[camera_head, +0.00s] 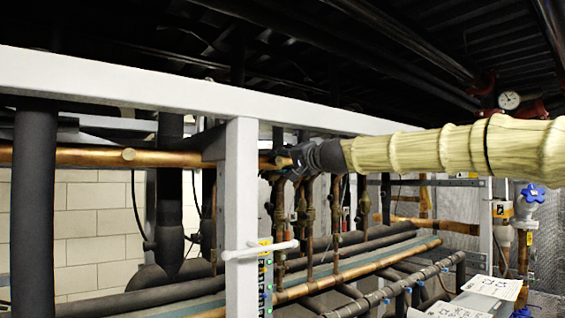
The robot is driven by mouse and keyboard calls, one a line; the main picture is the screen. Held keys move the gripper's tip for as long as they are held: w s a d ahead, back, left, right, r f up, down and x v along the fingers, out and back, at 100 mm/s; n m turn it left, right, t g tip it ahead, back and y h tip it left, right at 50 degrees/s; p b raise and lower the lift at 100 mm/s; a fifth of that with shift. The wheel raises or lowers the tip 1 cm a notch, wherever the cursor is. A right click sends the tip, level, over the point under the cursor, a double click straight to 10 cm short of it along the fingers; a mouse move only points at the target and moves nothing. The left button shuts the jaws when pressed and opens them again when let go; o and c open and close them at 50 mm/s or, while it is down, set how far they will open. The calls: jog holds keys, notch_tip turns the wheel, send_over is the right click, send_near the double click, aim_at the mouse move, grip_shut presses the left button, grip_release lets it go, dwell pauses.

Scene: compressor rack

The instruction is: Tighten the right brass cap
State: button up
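A horizontal copper pipe (75,156) runs along the rack at the left, behind a white upright post. A round brass cap (128,155) sits on this pipe left of the post and faces me. My arm in its beige sleeve reaches in from the right. My dark gripper (276,167) is at the copper pipework just right of the post. The right brass cap is not clearly visible; the gripper and dark pipework cover that spot. Whether the fingers touch or hold anything there is too small and dark to tell.
The white post (241,210) stands close left of my gripper, and a white top beam (130,85) runs above it. A white handle (260,250) sticks out from the post. Vertical copper pipes with valves (309,215) stand below my arm. A pressure gauge (509,100) is at upper right.

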jog(key=shift+s, duration=0.1)
jog(key=v, duration=1.2)
jog(key=shift+d, duration=0.15)
dwell(0.4)
